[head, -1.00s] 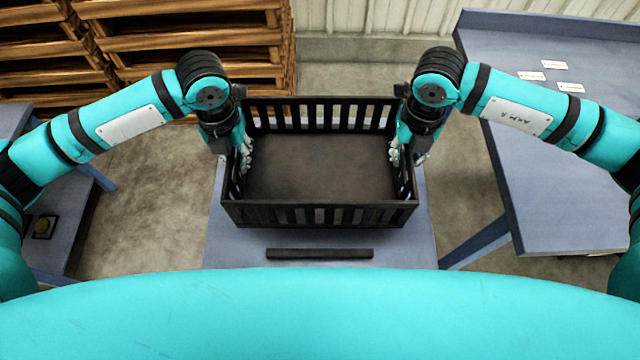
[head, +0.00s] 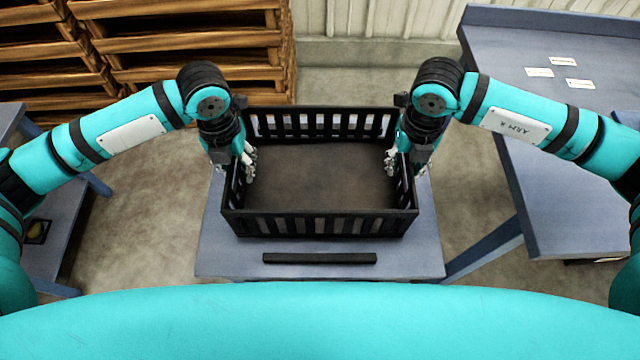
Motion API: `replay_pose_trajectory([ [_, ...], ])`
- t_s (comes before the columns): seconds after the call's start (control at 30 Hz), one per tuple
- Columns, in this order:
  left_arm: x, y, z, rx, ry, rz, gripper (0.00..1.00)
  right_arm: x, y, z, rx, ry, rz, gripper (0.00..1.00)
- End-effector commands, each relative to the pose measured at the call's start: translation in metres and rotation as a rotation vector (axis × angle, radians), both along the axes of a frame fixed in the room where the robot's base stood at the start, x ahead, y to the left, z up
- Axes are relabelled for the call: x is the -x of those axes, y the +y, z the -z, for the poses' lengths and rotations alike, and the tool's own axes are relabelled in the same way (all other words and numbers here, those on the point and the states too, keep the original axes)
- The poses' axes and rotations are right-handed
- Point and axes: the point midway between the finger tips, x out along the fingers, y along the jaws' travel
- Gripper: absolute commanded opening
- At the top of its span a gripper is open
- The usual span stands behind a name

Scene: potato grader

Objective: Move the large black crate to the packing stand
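The large black crate (head: 320,225) is an empty, slatted box. It sits level on a small blue-grey stand (head: 213,255), its front edge close behind a loose dark bar lying there. My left gripper (head: 236,165) is at the crate's left wall, with pale fingers inside the wall. My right gripper (head: 405,165) is at the right wall in the same way, one finger inside and one outside. Both look spread apart around the walls. The outer fingers are partly hidden by the arms.
The dark bar (head: 320,258) lies along the stand's front. A larger blue-grey table (head: 560,180) with several white labels stands at the right. Wooden pallets (head: 190,45) are stacked behind at the left. Another blue-grey table (head: 50,225) is at the far left.

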Motion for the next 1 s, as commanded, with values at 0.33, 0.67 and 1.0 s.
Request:
replay_pose_trajectory([
  [0.33, -0.002, 0.000, -0.050, 0.002, -0.006, 0.001, 0.32, 0.000, 0.000, 0.000, 0.000, 0.000, 0.000, 0.32],
  [0.67, -0.001, -0.001, -0.109, 0.001, -0.002, 0.000, 0.32, 0.000, 0.000, 0.000, 0.000, 0.000, 0.000, 0.32],
  [1.0, 0.000, 0.000, -0.120, 0.000, 0.001, 0.000, 0.32, -0.001, 0.000, -0.026, -0.002, -0.004, -0.001, 0.32],
])
